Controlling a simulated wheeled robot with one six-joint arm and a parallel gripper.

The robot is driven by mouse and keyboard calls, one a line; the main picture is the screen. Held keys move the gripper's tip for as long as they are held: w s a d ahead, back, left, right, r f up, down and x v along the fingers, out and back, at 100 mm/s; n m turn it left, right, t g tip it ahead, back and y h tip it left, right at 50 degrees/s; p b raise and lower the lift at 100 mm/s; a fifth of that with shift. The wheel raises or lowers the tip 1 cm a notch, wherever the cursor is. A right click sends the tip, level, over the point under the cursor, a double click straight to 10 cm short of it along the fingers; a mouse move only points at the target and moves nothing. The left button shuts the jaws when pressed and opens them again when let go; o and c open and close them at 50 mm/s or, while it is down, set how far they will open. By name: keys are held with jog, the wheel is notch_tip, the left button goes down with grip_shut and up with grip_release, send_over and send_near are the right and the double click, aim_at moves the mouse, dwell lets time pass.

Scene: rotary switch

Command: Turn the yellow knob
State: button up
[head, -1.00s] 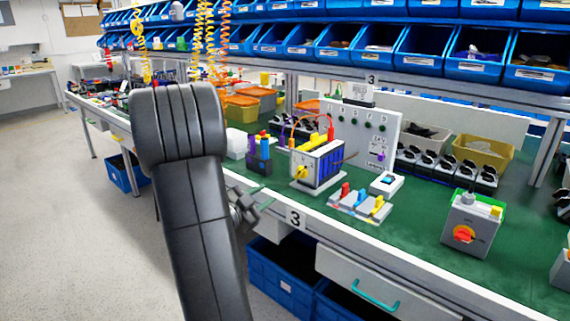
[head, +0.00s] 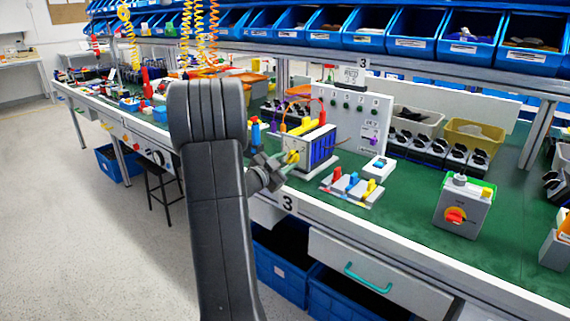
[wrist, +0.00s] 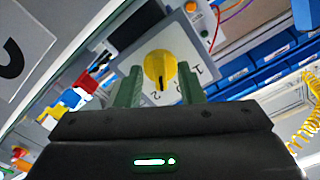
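The yellow knob (head: 292,157) is on the front left face of a small boxy unit (head: 318,150) with blue sides on the green bench. In the wrist view the knob (wrist: 160,70) is round with a dark pointer mark, on a pale plate with printed numbers. My gripper (head: 285,165) is right in front of it. In the wrist view its two green fingers (wrist: 160,78) stand apart, one on each side of the knob. I cannot tell whether they touch it.
Three coloured switches on a grey block (head: 352,188) sit right of the unit. Blue bins (head: 415,40) line the shelf above. The bench's front edge (head: 330,215) runs below my gripper.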

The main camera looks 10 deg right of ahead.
jog(key=shift+d, duration=0.1)
grip_shut()
jog(key=shift+f+m+b, duration=0.15)
jog(key=shift+m+b, duration=0.7)
jog(key=shift+m, duration=0.55)
grip_release()
